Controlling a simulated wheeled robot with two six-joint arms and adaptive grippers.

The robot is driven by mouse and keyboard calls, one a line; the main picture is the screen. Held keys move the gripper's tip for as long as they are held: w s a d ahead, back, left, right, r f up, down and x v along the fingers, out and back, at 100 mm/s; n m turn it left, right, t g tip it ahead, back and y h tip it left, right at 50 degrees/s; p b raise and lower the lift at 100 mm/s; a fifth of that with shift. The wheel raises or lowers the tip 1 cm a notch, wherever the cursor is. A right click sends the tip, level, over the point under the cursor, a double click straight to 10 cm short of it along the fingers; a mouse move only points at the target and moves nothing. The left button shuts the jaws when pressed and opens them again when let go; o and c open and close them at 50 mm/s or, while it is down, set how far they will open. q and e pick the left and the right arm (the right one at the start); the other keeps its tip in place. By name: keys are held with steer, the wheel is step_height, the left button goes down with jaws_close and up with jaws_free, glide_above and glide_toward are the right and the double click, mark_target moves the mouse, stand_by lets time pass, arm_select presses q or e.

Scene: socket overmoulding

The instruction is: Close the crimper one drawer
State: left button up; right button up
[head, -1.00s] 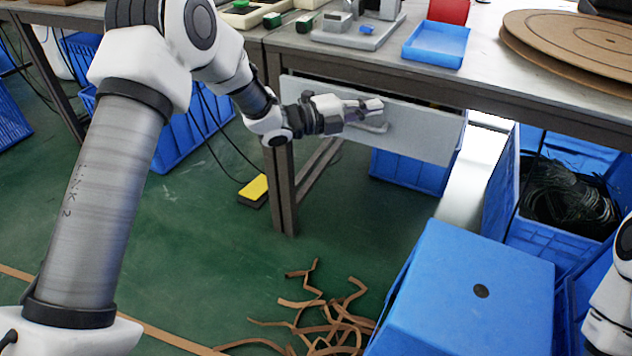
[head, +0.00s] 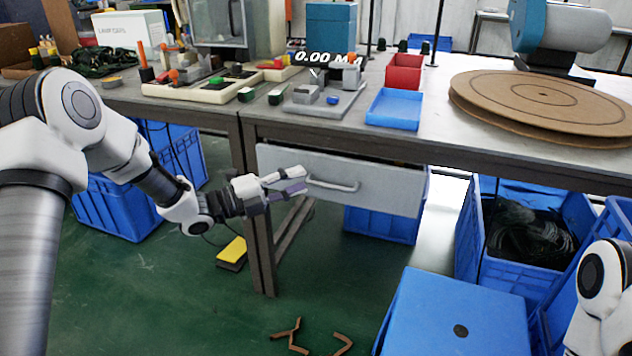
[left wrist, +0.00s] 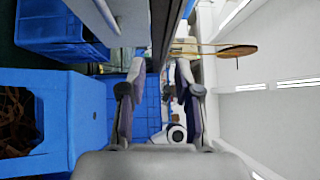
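The drawer (head: 385,192) is a light grey front with a bar handle (head: 333,185), under the table. A dark gap shows above its front, widest toward the right, so it stands somewhat out from the table. My left gripper (head: 292,180) is just left of the handle, in front of the drawer's left part, with its fingers apart and empty. In the left wrist view both fingers (left wrist: 160,100) are spread with nothing between them. The drawer front and handle (left wrist: 102,14) show at the top there, outside the fingers. My right gripper is out of view.
The table edge (head: 480,170) runs above the drawer, and a table leg (head: 259,235) stands below its left end. A blue box (head: 455,310) stands in front at the right, with a blue crate (head: 500,260) behind it.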

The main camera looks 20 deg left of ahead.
arm_select(q)
steer(key=w+a+r+m, duration=0.1)
steer(key=w, duration=0.2)
glide_toward(331, 186)
steer(key=w+d, duration=0.2)
steer(key=shift+h, duration=0.3)
steer(key=x, duration=0.2)
steer(key=b+x, duration=0.1)
steer(key=x, duration=0.1)
steer(key=f+b+x, duration=0.1)
steer(key=x, duration=0.1)
steer(key=shift+w+d+r, duration=0.1)
steer(key=shift+w, duration=0.3)
steer(key=shift+w+d+r, duration=0.2)
steer(key=shift+w+d, duration=0.05)
steer(key=shift+c, duration=0.3)
jaws_close()
